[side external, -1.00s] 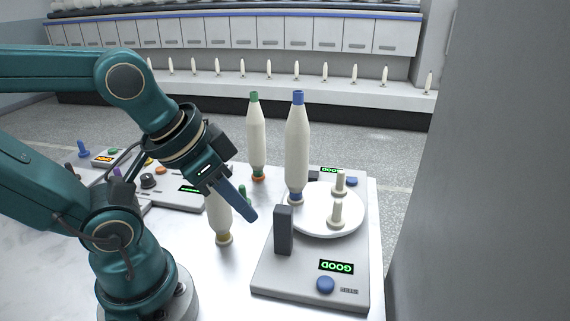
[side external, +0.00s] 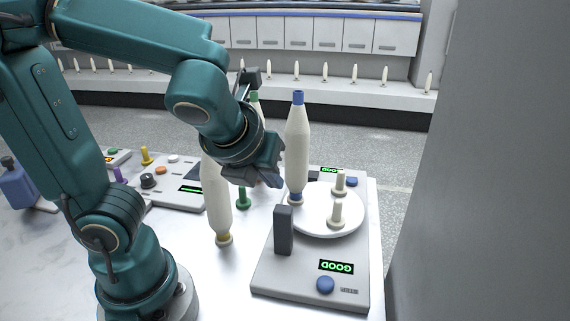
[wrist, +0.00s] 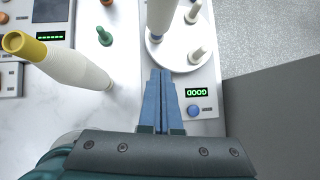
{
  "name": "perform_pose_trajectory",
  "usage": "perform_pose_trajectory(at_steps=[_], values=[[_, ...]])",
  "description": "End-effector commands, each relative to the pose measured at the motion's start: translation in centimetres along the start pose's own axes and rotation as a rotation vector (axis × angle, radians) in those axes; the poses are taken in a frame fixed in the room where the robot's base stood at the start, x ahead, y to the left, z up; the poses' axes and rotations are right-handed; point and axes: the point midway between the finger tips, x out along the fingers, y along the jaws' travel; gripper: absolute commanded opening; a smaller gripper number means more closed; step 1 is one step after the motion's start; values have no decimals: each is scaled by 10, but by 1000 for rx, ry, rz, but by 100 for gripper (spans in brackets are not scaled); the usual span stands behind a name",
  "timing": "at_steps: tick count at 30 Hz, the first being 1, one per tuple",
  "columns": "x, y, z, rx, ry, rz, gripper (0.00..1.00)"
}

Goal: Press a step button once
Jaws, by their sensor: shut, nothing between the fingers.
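The near grey tray machine (side external: 265,277) has a blue step button (side external: 325,284) beside a green-lit display reading GOOD (side external: 336,267). The same blue button shows in the wrist view (wrist: 193,110), to the right of my fingers. A second blue button (side external: 352,181) is on the machine's far side, by another lit display. A white turntable (side external: 318,223) carries a cream bobbin with a blue tip (side external: 297,150) and two bare pegs. My gripper (side external: 275,180) is above the table, left of the blue-tipped bobbin. In the wrist view its blue fingers (wrist: 161,72) are together and empty.
A yellow-based cream bobbin (side external: 217,195) stands left of the machine; a green peg (side external: 243,198) is near it. A dark post (side external: 283,230) rises from the machine. Another control panel (side external: 175,190) is further left.

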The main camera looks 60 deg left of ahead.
Motion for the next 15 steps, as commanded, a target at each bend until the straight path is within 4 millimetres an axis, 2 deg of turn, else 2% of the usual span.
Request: perform_pose_trajectory(at_steps=[1, 3, 6, 10, 15], values=[[2, -15, -2, 205, -26, -10, 0], [4, -34, -3, 468, -73, -19, 0], [5, -60, -12, 753, -135, -36, 0], [3, -85, -30, 941, -181, -65, 0], [1, -96, -52, 1033, -183, -89, 0]])
